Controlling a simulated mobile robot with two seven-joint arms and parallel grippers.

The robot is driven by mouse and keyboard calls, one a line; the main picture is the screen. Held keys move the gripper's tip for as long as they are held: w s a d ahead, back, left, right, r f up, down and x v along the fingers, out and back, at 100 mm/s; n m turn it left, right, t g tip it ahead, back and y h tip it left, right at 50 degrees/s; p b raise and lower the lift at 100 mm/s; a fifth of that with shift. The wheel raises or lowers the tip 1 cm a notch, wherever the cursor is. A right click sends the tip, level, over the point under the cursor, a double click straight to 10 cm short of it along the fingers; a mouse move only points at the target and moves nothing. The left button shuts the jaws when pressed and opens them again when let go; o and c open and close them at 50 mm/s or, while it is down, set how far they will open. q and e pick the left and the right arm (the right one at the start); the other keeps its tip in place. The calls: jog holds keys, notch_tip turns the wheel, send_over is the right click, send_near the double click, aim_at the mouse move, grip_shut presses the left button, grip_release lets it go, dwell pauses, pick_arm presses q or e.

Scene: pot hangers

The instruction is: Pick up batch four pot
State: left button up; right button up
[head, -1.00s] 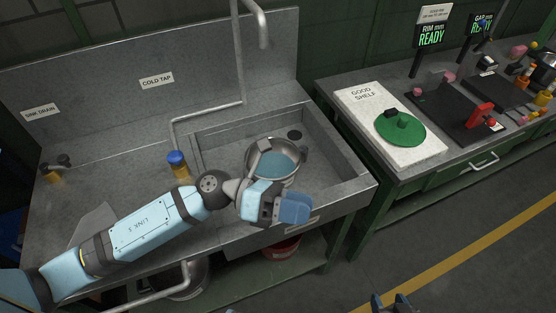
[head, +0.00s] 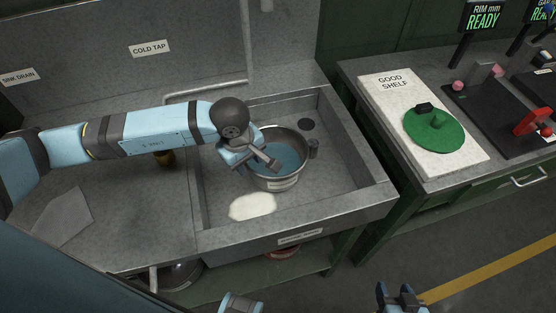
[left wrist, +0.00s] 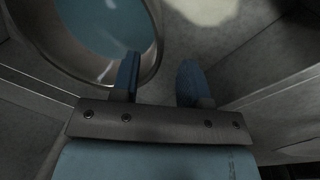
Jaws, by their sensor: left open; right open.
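A round steel pot (head: 297,172) with blue liquid inside stands in the sink. It has a pale label on its front and a dark lug on its right side. It also shows at upper left in the left wrist view (left wrist: 150,66). My left gripper (head: 272,163) is over the pot's left part, pointing down. In the left wrist view its fingers (left wrist: 160,80) are apart and empty. One finger overlaps the pot's rim and the other is outside it; their height relative to the rim is unclear. My right gripper (head: 400,294) is open and empty at the bottom edge.
A pale patch (head: 252,206) lies on the sink floor in front of the pot. The sink's walls (head: 350,205) surround the pot. A green lid-like disc (head: 434,139) lies on the white GOOD SHELF board (head: 460,166) at the right. A pipe (head: 205,90) runs behind my left arm.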

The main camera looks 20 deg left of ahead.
aim_at(250, 166)
pick_arm(q)
jog(key=f, duration=0.3)
jog(key=w+f, duration=0.1)
jog(key=f, duration=0.2)
jog(key=shift+w+f, duration=0.2)
jog(key=shift+f, duration=0.15)
jog(key=shift+d, duration=0.1)
grip_shut()
dwell(1.0)
jog(key=shift+r, duration=0.1)
